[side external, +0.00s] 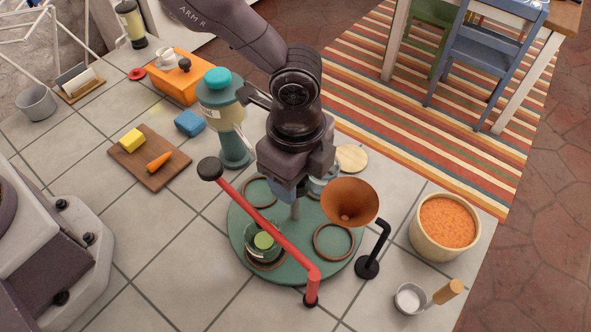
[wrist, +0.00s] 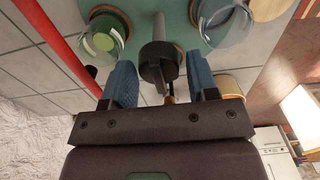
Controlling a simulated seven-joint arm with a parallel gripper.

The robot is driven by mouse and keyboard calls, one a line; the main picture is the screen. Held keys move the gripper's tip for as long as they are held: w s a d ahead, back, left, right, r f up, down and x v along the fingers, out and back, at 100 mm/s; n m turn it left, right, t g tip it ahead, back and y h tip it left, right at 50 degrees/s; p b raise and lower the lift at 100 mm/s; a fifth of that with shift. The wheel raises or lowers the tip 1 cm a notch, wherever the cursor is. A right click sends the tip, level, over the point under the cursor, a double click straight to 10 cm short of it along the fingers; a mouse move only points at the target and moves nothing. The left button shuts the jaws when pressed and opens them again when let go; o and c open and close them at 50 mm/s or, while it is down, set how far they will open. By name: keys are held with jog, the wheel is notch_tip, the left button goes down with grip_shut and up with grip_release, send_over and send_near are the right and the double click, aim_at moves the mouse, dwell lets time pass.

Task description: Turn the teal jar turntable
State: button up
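The teal turntable (side external: 290,262) is a round disc on the tiled counter, with brown rings on it. A glass jar with green contents (side external: 263,241) stands at its front left, and another glass jar (side external: 325,182) is partly hidden behind my gripper. A grey post with a dark knob (wrist: 158,66) rises from the turntable's middle. My gripper (side external: 287,192) points down over the centre. In the wrist view its two blue fingers (wrist: 161,84) are apart, one on each side of the knob. Small gaps seem to show, but contact is hard to judge.
A red bar (side external: 262,224) with a black end slants over the turntable's left side. A copper funnel (side external: 350,201) on a black stand overhangs its right. A teal-topped dispenser (side external: 235,150) stands behind left; a tub of orange grains (side external: 446,222) stands right.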

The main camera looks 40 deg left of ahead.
notch_tip(320, 180, up, 13)
dwell(0.7)
notch_tip(320, 180, down, 13)
jog(key=m, duration=1.8)
jog(key=shift+f, duration=0.1)
